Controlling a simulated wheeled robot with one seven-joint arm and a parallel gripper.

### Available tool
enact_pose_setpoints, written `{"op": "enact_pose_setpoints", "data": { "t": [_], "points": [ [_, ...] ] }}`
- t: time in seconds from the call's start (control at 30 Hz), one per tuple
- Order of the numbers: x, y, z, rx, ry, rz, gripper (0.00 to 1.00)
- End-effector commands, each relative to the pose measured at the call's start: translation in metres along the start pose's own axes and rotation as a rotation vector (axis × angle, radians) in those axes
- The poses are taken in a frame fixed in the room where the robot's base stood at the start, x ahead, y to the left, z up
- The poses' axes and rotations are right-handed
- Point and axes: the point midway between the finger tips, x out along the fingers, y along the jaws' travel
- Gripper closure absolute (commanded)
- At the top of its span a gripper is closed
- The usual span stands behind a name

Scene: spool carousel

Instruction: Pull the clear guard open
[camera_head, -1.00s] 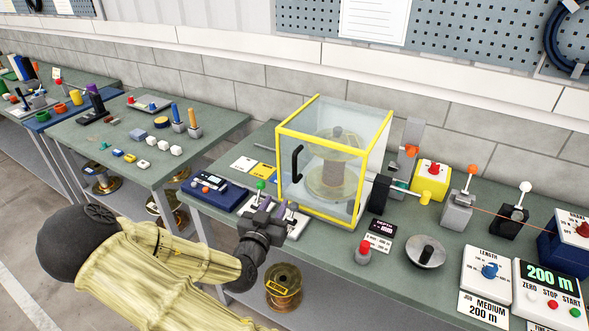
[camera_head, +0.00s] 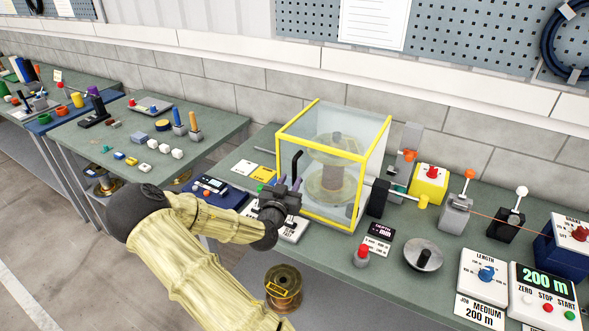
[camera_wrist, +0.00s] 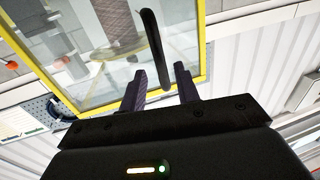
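The clear guard (camera_head: 362,125) is a see-through box with yellow edges, standing on the bench around a large spool (camera_head: 330,180). Its front looks closed. A black bar handle (camera_head: 297,163) is on the left part of its front. My gripper (camera_head: 291,186) is at the handle's lower part, in front of the guard. In the wrist view, the two dark fingers (camera_wrist: 160,82) are apart, and the handle (camera_wrist: 152,45) reaches down into the gap between them. I see no finger closed on it. My gripper hides the handle's lower end in the head view.
Right of the guard stand a yellow box with a red knob (camera_head: 430,182), a red button post (camera_head: 362,256) and a metal disc (camera_head: 423,253). A copper spool (camera_head: 283,287) sits below the bench.

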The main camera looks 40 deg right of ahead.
Motion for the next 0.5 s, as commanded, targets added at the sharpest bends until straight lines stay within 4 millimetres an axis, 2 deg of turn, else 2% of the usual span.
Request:
{"op": "enact_pose_setpoints", "data": {
  "t": [0.1,0.23,0.5],
  "points": [
    [0.022,0.000,-0.003,-0.001,0.001,0.000,0.68],
    [0.040,0.000,-0.002,-0.001,0.000,-0.001,0.68],
    [0.051,0.000,0.000,0.000,0.000,-0.001,0.68]
  ]
}}
